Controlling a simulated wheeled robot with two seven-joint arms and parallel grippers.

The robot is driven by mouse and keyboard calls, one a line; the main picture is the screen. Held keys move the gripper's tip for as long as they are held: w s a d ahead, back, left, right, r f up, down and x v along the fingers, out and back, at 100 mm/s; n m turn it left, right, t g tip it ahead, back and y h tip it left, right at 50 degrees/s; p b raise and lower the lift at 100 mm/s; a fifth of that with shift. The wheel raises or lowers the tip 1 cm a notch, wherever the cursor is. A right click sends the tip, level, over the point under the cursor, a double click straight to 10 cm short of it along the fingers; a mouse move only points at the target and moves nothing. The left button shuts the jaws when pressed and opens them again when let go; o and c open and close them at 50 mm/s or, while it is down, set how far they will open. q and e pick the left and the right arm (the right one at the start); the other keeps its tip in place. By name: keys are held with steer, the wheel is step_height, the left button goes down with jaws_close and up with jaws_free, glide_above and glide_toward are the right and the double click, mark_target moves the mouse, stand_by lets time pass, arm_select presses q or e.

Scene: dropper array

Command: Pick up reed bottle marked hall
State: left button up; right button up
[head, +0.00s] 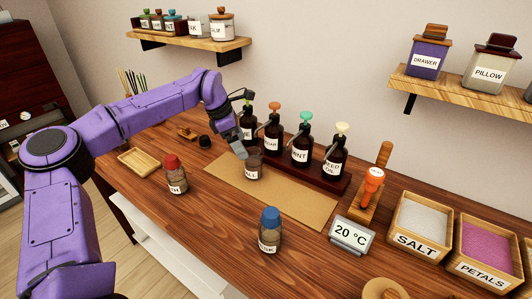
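A small brown glass bottle (253,171) stands upright on the tan mat, open-topped. Its white label is partly readable, ending in "LL". My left gripper (239,150) comes down from the upper left, its tip at the bottle's upper left edge. Whether it touches the bottle, and how far its fingers are apart, I cannot tell. A red-capped bottle (175,179) stands left of the mat and a blue-capped bottle (269,236) stands in front; their labels are only partly legible. My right gripper is not in view.
Several dark dropper bottles (301,149) stand in a rack behind the mat (290,201). A black cap (205,141) and a wooden tray (138,162) lie left.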

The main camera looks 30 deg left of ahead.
mark_target(254, 161)
arm_select(q)
steer(key=p+x, duration=0.1)
steer(key=x, duration=0.2)
steer(key=p+x, duration=0.1)
steer(key=x, duration=0.2)
steer(key=p+x, duration=0.1)
steer(key=x, duration=0.2)
steer(key=shift+w+d+f, duration=0.25)
steer(key=shift+w+d, duration=0.05)
steer(key=shift+w, duration=0.2)
steer(key=c, duration=1.3)
steer(key=shift+r, duration=0.2)
